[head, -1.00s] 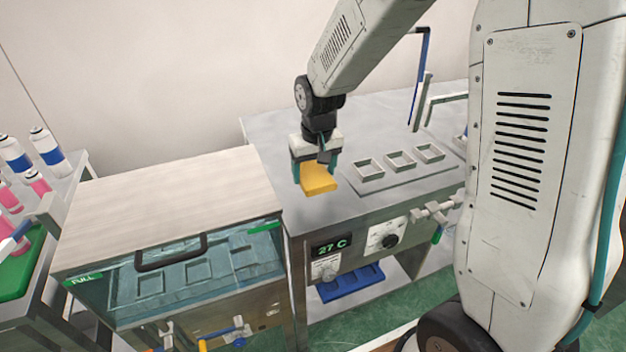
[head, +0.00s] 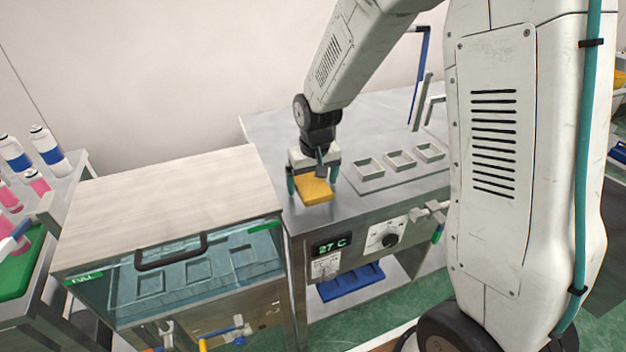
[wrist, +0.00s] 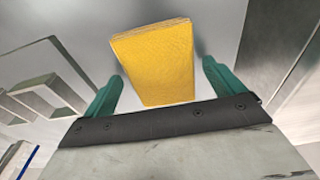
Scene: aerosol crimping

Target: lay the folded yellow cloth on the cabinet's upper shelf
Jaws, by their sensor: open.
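The folded yellow cloth (head: 314,188) lies on the steel worktop, left of the row of square holders. It also fills the middle of the wrist view (wrist: 157,62). My gripper (head: 312,184) points down over the cloth. Its green fingers (wrist: 162,88) are open, one on each side of the cloth, with a visible gap to it on both sides. I cannot pick out the cabinet's upper shelf for sure.
Square holders (head: 400,160) sit on the steel worktop (head: 275,130). A glass-fronted tank with a wooden lid (head: 170,205) and black handle stands at left. Bottles (head: 47,150) stand farther left. A blue tray (head: 350,283) lies under the worktop. A blue-handled post (head: 420,75) rises behind.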

